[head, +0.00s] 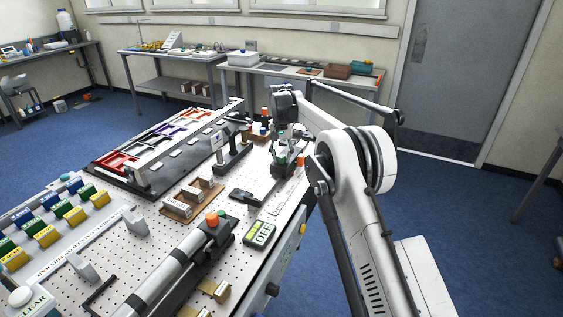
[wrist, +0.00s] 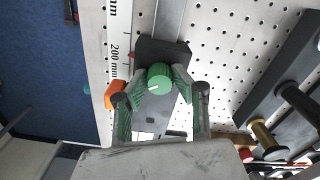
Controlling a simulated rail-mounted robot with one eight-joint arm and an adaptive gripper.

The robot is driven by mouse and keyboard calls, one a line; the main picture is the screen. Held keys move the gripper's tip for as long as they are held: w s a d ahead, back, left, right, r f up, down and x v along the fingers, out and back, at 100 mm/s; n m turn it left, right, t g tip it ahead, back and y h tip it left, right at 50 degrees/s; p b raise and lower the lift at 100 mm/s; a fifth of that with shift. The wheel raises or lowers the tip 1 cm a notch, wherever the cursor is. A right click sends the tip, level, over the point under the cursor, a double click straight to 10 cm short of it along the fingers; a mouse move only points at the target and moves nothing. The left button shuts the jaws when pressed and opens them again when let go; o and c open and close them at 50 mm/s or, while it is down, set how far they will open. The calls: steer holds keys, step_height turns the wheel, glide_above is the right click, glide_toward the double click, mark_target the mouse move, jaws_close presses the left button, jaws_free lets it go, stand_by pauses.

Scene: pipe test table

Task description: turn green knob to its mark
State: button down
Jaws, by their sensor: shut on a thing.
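The green knob (wrist: 159,76) sits on a dark block (wrist: 165,50) in the wrist view, with a short white line on its lower-left face. My gripper (wrist: 158,84) is shut on the green knob, one finger at each side. In the head view my gripper (head: 284,152) is at the right edge of the pegboard table, over a dark fixture. The knob's own mark cannot be made out for certain; a small red pointer (wrist: 131,55) shows at the block's left edge.
An orange knob (wrist: 115,94) is close beside my left finger. A white ruler (wrist: 119,35) runs along the table edge. Dark bars with brass fittings (wrist: 263,136) stand to the right.

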mark_target(281, 155)
steer(key=n+b, duration=0.2)
steer(key=n, duration=0.3)
steer(key=shift+n, duration=0.3)
steer(key=n+b, duration=0.1)
steer(key=n, duration=0.5)
stand_by(0.4)
steer(key=c, duration=1.4)
jaws_free()
steer(key=shift+r, duration=0.15)
step_height(281, 155, up, 12)
steer(key=shift+f, duration=0.1)
